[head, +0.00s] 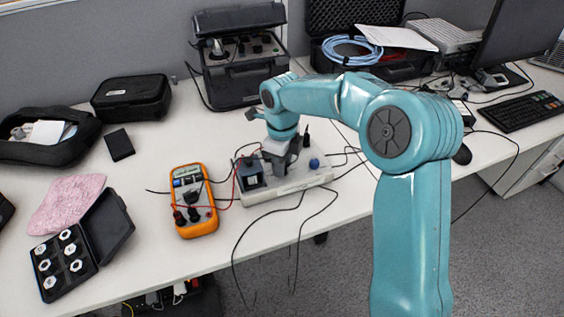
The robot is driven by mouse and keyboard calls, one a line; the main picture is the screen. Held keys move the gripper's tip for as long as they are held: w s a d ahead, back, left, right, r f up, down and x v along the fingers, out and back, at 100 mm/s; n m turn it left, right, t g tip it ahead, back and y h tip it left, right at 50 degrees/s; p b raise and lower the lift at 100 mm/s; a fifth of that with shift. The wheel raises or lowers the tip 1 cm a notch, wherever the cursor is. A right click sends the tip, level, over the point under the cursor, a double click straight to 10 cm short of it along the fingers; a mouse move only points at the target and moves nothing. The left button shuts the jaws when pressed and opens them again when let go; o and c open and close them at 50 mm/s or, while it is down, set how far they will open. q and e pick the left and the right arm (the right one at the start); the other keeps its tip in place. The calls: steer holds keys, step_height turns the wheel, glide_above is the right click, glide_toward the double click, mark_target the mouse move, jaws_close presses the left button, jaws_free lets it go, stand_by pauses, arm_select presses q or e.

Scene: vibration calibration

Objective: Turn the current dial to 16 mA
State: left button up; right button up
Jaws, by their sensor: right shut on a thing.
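A pale, low instrument base (300,180) stands near the front of the white table. It carries a dark box (250,173) at its left end and a blue knob (314,164) at its right. My right gripper (279,160) reaches down over the middle of this base and is shut on a small part there, which I take to be the current dial. The gripper hides that part, and I cannot read any mA scale or setting. An orange multimeter (193,200) lies to the left, its display too small to read. My left gripper is out of view.
Black and red leads run around the base, some over the table's front edge. At the left lie an open case of round parts (65,262) and a pink cloth (66,203). A black equipment case (240,75) stands behind. White table is clear behind the multimeter.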

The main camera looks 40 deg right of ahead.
steer(key=o, duration=1.1)
steer(key=shift+c, duration=0.2)
steer(key=shift+r, duration=0.1)
step_height(320, 180, up, 16)
steer(key=p, duration=0.3)
steer(key=shift+r, duration=0.15)
